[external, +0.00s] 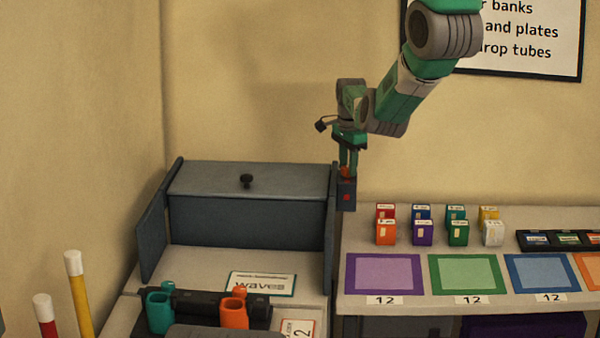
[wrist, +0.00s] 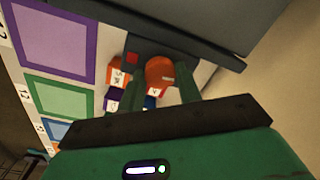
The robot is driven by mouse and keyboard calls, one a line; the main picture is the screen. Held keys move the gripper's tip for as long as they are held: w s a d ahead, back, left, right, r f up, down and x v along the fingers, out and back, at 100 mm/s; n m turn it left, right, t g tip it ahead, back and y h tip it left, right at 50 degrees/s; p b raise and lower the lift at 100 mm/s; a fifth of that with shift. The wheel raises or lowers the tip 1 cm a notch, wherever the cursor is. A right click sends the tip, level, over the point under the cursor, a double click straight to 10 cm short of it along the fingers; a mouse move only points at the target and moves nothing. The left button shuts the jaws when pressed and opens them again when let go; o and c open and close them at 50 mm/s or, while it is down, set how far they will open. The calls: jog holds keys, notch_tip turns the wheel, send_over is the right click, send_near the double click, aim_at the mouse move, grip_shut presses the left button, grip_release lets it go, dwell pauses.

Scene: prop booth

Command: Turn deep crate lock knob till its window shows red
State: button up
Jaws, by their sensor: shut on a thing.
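My gripper (external: 347,160) points down at the right wall of the dark grey crate (external: 245,222) and is shut on an orange-red lock knob (external: 346,173). The knob sits on top of a small dark lock box (external: 346,189), whose small square window (external: 347,197) shows red. In the wrist view the two fingers of my gripper (wrist: 158,72) stand either side of the orange knob (wrist: 160,69). The red window (wrist: 133,58) shows there too, beside the knob. The finger contact is small and partly hidden in the external view.
Several small coloured boxes (external: 422,232) stand on the shelf just right of the lock, behind purple (external: 383,274), green and blue mats. A rack with teal and orange holders (external: 234,311) stands in front. Space above the crate is clear.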

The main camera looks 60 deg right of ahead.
dwell(0.4)
jog(key=o, duration=1)
notch_tip(320, 180, up, 8)
jog(key=shift+s+f+p, duration=0.1)
jog(key=shift+p, duration=0.3)
